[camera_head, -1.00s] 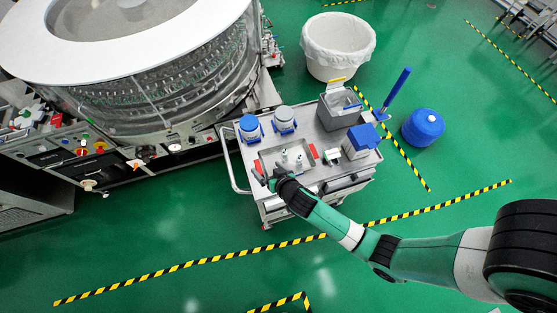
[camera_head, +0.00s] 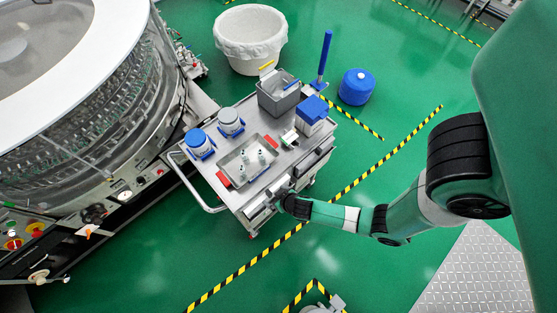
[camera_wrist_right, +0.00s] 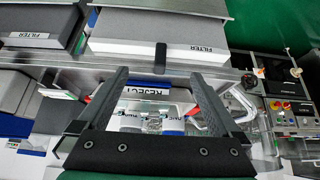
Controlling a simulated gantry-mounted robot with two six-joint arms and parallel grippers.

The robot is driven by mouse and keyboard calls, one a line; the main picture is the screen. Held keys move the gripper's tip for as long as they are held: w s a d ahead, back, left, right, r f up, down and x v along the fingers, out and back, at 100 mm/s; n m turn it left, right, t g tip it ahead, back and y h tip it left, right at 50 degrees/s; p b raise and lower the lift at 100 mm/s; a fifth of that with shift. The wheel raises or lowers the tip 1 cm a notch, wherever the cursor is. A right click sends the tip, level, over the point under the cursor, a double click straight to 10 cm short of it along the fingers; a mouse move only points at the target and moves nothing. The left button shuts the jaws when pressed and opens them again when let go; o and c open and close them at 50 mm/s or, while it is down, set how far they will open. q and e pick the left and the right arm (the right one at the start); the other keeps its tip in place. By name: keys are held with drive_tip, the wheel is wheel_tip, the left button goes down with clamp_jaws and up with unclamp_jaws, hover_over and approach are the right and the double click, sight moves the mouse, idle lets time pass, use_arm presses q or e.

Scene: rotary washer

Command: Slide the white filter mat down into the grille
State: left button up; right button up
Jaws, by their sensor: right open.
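In the right wrist view, a grey block with a white front edge labelled FILTER (camera_wrist_right: 205,50) lies beyond my fingertips. A black tab stands at the middle of its white edge. A second grey block labelled FILTER (camera_wrist_right: 40,38) is at the upper left. I cannot tell which is the filter mat, and I cannot make out the grille. My right gripper (camera_wrist_right: 158,76) is open with nothing between its fingers. In the head view, my right gripper (camera_head: 279,188) is at the near side of the steel cart (camera_head: 215,170). My left gripper does not show.
A round glass-walled machine (camera_head: 110,110) stands at left. A white-lined bin (camera_head: 250,40) and blue drum (camera_head: 356,87) stand behind.

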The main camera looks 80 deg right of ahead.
sight(270, 194)
drive_tip(key=b+x, duration=0.4)
drive_tip(key=x, duration=0.1)
drive_tip(key=shift+w+d+f, duration=0.15)
drive_tip(key=shift+f, duration=0.15)
clamp_jaws()
idle(1.0)
drive_tip(key=shift+r, duration=0.2)
idle(0.5)
wheel_tip(270, 194, up, 8)
drive_tip(key=p, duration=0.7)
drive_tip(key=shift+f, duration=0.15)
